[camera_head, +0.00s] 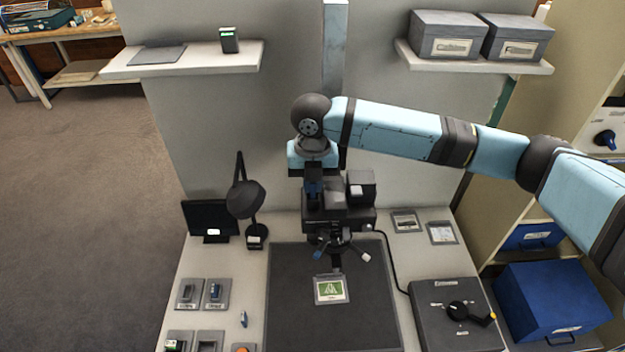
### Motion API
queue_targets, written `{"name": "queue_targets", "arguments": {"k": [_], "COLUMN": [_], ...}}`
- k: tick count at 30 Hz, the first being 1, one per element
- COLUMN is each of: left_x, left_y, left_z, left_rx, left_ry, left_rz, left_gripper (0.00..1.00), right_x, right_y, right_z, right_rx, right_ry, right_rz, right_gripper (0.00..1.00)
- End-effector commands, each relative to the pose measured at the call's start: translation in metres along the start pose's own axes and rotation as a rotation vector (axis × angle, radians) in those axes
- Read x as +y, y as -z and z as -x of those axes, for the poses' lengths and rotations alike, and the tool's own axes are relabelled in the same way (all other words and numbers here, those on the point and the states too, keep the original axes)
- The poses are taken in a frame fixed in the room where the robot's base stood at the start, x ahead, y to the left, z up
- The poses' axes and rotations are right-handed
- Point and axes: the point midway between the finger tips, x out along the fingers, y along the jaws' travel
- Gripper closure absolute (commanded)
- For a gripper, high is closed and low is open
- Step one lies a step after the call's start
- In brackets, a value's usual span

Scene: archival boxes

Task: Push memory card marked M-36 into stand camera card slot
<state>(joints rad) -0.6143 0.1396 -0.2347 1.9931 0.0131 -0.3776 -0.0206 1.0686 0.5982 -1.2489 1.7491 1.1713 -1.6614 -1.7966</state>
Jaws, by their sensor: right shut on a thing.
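My right gripper (314,188) points down at the left part of the stand camera (340,214), a black device on a column at the back of the table. It is shut on a small dark-blue thing, which looks like the memory card; its marking cannot be read. The gripper hides the card slot, so I cannot tell whether the card touches it or is inside. My left gripper is not in view.
A dark mat (290,300) holds a green picture card (331,290). Small holders (217,293) and a loose blue item (243,319) lie at left. A monitor (209,218) and lamp (246,199) stand behind. A control box (455,315) stands at right, with a cable beside it.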

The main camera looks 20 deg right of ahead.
Motion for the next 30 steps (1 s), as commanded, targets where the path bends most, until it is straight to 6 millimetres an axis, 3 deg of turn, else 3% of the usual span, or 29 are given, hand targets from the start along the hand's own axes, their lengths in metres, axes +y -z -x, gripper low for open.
{"name": "queue_targets", "arguments": {"k": [29, 30], "left_x": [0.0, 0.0], "left_y": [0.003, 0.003], "left_z": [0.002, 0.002], "left_rx": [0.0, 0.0], "left_ry": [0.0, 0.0], "left_rz": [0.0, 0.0], "left_gripper": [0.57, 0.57], "right_x": [-0.001, -0.001], "right_y": [0.002, 0.003], "right_z": [-0.018, -0.018], "right_rx": [0.007, 0.008], "right_ry": [0.005, 0.006], "right_rz": [0.001, 0.001], "right_gripper": [1.0, 0.83]}}
